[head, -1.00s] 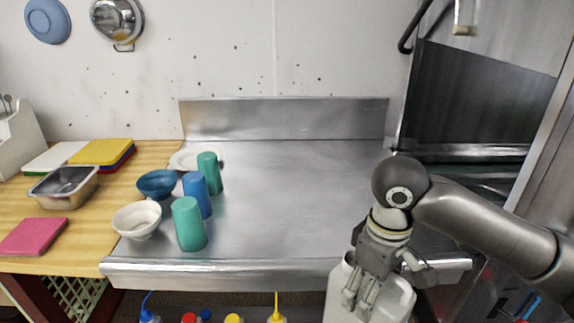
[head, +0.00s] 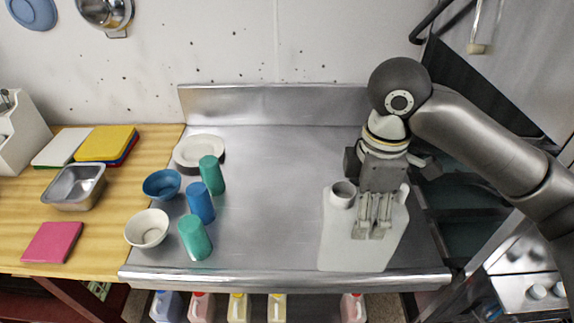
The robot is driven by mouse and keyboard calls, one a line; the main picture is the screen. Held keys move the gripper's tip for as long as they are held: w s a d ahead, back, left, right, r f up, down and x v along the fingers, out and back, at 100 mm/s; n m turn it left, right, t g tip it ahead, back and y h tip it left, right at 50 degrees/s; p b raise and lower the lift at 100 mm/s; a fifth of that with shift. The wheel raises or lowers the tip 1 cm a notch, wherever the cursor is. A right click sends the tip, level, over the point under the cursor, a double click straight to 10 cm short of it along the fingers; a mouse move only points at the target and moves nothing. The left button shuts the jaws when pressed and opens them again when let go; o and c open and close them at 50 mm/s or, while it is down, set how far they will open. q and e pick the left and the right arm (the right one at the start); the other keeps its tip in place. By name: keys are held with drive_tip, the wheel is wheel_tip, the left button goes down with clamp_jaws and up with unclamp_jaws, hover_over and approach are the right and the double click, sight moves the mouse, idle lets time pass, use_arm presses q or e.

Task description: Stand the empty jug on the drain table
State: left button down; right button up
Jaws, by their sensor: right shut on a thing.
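The white jug (head: 345,248) is at the right part of the steel drain table (head: 275,190), with its open mouth up and at the left of its top. My right gripper (head: 372,230) is shut on the jug, reaching it from above, and its fingers cover part of the jug's handle side. The jug looks upright and hides the table behind it. I cannot tell whether its base touches the table top. My left gripper is not in view.
Green cups (head: 194,238), a blue cup (head: 200,203), bowls (head: 147,228) and a white plate (head: 199,152) stand at the table's left. The middle is clear. Several coloured containers (head: 238,307) sit below the front edge. A raised back edge (head: 270,105) borders the wall.

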drive_tip(key=shift+w+r, duration=0.1)
drive_tip(key=shift+r, duration=0.4)
drive_tip(key=shift+w+d+f, duration=0.1)
drive_tip(key=shift+w+f, duration=0.1)
drive_tip(key=shift+w, duration=0.25)
drive_tip(key=w+d+f+p, duration=0.2)
drive_tip(key=w+f, duration=0.4)
drive_tip(key=w+d+f+p, duration=0.3)
drive_tip(key=w+f, duration=0.2)
drive_tip(key=f, duration=0.1)
drive_tip(key=shift+w+d+f, duration=0.3)
drive_tip(key=shift+w+f, duration=0.05)
drive_tip(key=shift+w, duration=0.05)
drive_tip(key=o, duration=1.3)
drive_tip(key=shift+f, duration=0.15)
drive_tip(key=shift+o, duration=0.2)
